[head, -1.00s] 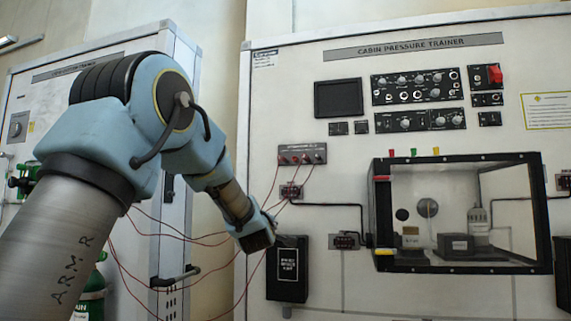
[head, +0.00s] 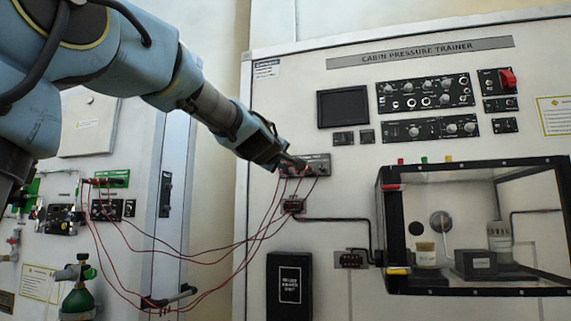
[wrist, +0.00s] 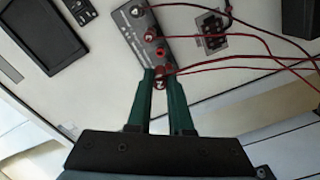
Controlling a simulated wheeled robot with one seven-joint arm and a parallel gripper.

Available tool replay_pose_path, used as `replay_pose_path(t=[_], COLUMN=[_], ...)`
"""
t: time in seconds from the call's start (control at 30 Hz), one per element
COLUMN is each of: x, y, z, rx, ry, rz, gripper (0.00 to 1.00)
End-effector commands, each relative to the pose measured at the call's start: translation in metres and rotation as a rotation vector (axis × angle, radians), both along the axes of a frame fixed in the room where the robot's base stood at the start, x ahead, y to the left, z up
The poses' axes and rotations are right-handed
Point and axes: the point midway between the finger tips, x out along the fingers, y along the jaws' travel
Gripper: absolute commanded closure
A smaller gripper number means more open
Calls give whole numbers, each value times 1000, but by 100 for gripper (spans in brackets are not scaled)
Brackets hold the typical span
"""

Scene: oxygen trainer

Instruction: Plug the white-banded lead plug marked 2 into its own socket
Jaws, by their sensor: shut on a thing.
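The socket strip (head: 318,166) is mounted on the Cabin Pressure Trainer panel, with several red leads at it. It also shows in the wrist view (wrist: 128,32), where red plugs stand along it in a row. My gripper (head: 290,165) is at the strip's left part. In the wrist view my gripper (wrist: 160,76) has its green fingers shut on a red lead plug (wrist: 160,72) at the strip's near end. A lead runs from it to the right. I cannot tell if this plug is seated. Its band and number are too small to read.
A green socket strip (head: 107,178) on the left panel holds the leads' other ends; the leads hang slack between the panels. Below the socket strip is a small connector block (head: 294,205). A black box (head: 290,280) and a glass-fronted chamber (head: 480,230) are lower on the panel.

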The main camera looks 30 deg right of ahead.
Motion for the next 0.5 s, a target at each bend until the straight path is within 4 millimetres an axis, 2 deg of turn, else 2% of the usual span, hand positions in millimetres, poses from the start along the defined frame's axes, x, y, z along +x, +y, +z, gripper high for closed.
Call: replay_pose_path(t=[0.17,0.5], x=[-1,23], y=[1,-21], z=[0,0], rx=[109,101], ry=[-97,-89], rz=[-3,-2], gripper=[100,100])
